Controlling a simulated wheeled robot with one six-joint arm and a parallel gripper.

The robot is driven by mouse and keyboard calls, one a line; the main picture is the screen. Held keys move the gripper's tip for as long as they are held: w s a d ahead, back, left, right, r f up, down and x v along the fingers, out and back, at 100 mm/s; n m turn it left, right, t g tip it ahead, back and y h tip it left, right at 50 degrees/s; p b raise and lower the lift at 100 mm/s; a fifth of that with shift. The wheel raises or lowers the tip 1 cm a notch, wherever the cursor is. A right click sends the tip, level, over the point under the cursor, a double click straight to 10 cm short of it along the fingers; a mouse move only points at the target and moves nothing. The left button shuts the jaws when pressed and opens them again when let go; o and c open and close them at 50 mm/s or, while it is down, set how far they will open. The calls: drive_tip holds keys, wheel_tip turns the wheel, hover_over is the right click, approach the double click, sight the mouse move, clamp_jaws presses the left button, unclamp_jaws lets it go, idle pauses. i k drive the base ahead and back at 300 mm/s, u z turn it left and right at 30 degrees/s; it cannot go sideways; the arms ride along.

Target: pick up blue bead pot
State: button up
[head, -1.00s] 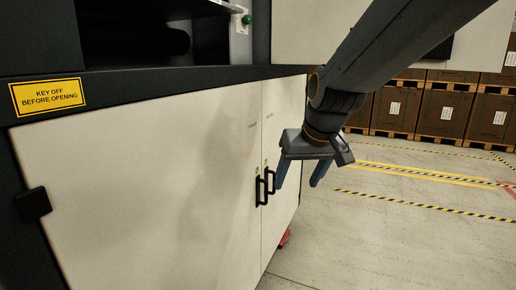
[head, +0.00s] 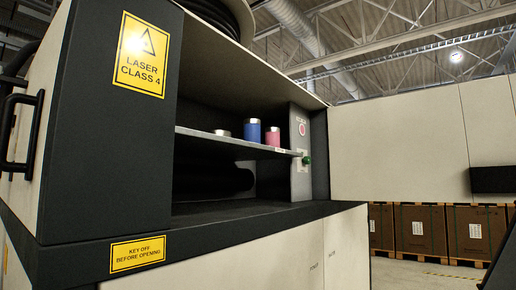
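A blue pot (head: 252,133) with a pale lid stands upright on the grey shelf (head: 236,142) inside the open bay of the dark machine. A pink pot (head: 272,139) stands close to its right. A low pale lidded tin (head: 222,133) is to its left, its lower part hidden by the shelf edge. My gripper is out of view. A dark shape at the lower right corner may be part of my arm.
The dark machine body (head: 105,130) borders the bay on the left, and a grey control panel (head: 301,150) with a green knob (head: 306,160) borders it on the right. Below the shelf is a dark ledge (head: 250,215). Brown crates (head: 420,230) stand far right.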

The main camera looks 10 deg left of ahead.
sight(252, 127)
drive_tip(key=z, duration=0.05)
drive_tip(key=k, duration=0.15)
drive_tip(key=u, duration=0.8)
drive_tip(key=i, duration=0.15)
drive_tip(key=u, duration=0.4)
